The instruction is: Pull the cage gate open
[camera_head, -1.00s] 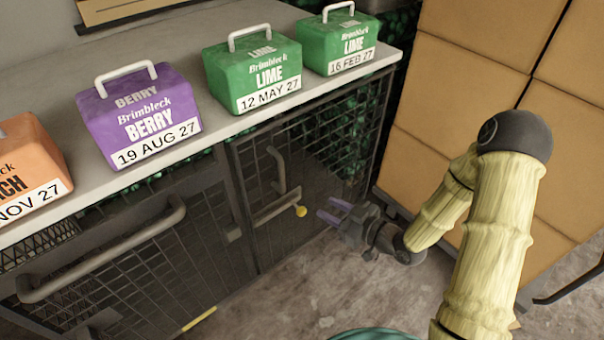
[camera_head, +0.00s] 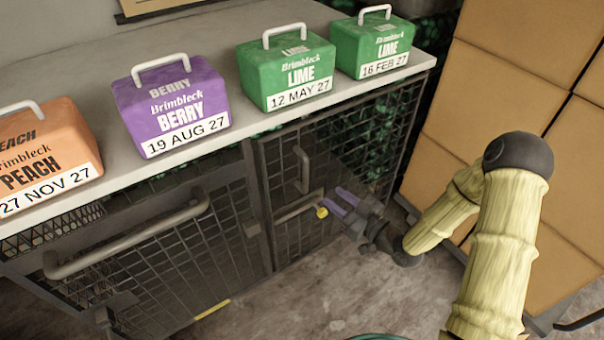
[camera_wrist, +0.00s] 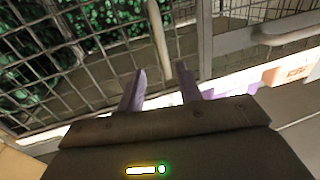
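The cage (camera_head: 250,205) under the counter has dark wire-mesh fronts. A wider left mesh panel has a long grey handle (camera_head: 130,240). My gripper (camera_head: 337,200) is open and empty, its purple fingers pointing at the cage just right of the knob. In the wrist view the fingers (camera_wrist: 161,88) are apart before mesh and a grey post (camera_wrist: 158,38); contact cannot be told.
The counter (camera_head: 215,140) above bears an orange peach box (camera_head: 45,150), a purple berry box (camera_head: 170,105) and two green lime boxes (camera_head: 285,72). Stacked tan cartons (camera_head: 470,95) stand close on the right. The floor (camera_head: 300,290) before the cage looks clear.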

